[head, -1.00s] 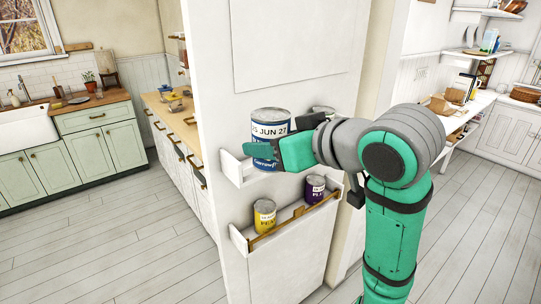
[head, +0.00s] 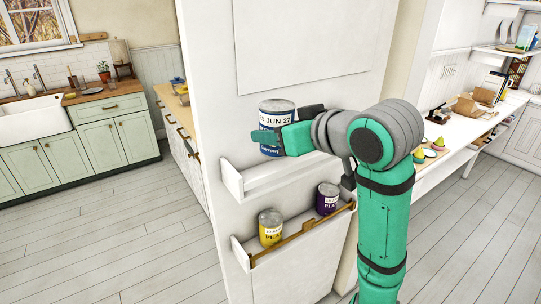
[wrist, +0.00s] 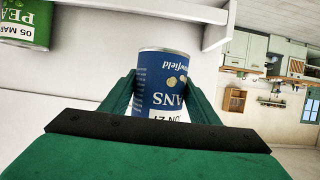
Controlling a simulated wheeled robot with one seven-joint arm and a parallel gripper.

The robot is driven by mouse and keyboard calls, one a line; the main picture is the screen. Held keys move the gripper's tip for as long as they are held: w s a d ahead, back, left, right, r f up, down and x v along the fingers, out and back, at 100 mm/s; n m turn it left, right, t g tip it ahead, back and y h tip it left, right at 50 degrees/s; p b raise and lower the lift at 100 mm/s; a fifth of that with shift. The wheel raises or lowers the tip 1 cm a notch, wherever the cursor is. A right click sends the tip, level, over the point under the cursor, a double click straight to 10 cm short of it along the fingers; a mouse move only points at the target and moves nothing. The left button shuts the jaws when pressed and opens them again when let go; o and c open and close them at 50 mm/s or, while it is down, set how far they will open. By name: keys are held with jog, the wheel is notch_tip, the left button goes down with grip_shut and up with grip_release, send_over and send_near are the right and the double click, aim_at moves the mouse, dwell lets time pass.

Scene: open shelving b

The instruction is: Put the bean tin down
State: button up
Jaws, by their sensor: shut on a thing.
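The bean tin (head: 277,112), blue with a white date band, is held upright in my gripper (head: 283,139). In the head view its base appears a little above the upper wall shelf (head: 280,183), which looks bare where it shows. In the wrist view, which is upside down, both green fingers of my gripper (wrist: 170,100) press the sides of the tin (wrist: 163,80). Part of the tin is hidden by the fingers and palm. A green pea tin (wrist: 25,22) shows at the corner of the wrist view; it is not visible in the head view.
A lower shelf with a brown front rail (head: 300,236) holds a yellow tin (head: 270,228) and a purple tin (head: 327,198). The upper shelf has a raised white end piece (head: 232,181) at its left. Open wooden floor (head: 120,240) lies to the left.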

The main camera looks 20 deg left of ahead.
jog(key=w+a+f, duration=0.1)
jog(key=f, duration=0.1)
jog(key=w+a+f, duration=0.1)
jog(key=w+f, duration=0.1)
jog(key=w+a+f, duration=0.1)
jog(key=w, duration=0.1)
jog(key=shift+f, duration=0.4)
jog(key=shift+w+a+f, duration=0.1)
jog(key=shift+w+f, duration=0.05)
jog(key=shift+f, duration=1.6)
jog(key=shift+f, duration=0.15)
jog(key=o, duration=1.4)
jog(key=v, duration=1.2)
